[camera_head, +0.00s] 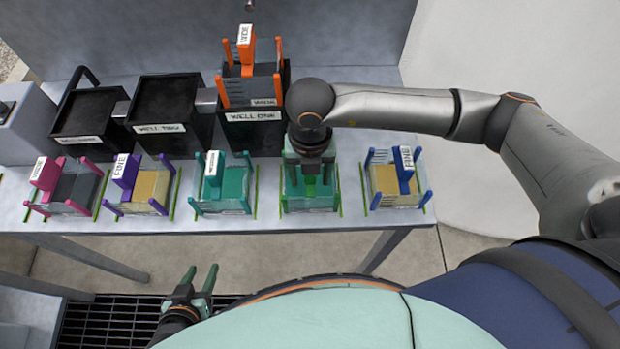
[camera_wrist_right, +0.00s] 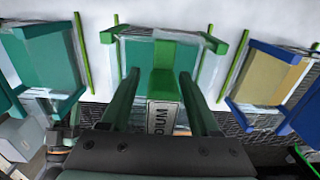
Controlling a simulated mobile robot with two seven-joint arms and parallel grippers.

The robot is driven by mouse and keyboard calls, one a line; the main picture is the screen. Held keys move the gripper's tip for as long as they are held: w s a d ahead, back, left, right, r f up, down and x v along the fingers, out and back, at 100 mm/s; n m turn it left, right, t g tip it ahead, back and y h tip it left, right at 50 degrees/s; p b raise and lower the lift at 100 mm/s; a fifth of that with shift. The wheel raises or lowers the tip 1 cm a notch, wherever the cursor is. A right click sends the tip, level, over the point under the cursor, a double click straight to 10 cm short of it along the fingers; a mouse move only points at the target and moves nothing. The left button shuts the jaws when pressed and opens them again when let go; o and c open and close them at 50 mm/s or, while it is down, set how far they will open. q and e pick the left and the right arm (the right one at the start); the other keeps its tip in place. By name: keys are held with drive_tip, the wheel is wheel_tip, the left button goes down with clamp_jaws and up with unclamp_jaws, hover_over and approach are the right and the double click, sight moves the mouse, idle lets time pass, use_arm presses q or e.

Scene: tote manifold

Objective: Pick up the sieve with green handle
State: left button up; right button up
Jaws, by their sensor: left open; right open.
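The sieve with the green handle (camera_head: 310,195) stands in the row along the table's front edge, partly hidden under my right gripper (camera_head: 309,172). In the right wrist view, its green handle (camera_wrist_right: 165,62) shows between the two fingertips of my right gripper (camera_wrist_right: 159,76). A white label ending in "DIUM" shows on the handle. The right fingers are open, one on each side of the handle; I cannot tell whether they touch it. My left gripper (camera_head: 203,279) is open and empty, low at the front of the table.
A teal sieve (camera_head: 222,190) and a blue-handled sieve (camera_head: 396,186) stand on either side. Purple (camera_head: 145,187) and pink (camera_head: 68,192) sieves are further left. Behind are black wells (camera_head: 172,108); an orange sieve (camera_head: 250,85) sits in the one marked WELL ONE (camera_head: 254,134).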

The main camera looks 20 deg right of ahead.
clamp_jaws()
idle(0.4)
drive_tip(key=shift+r, duration=0.1)
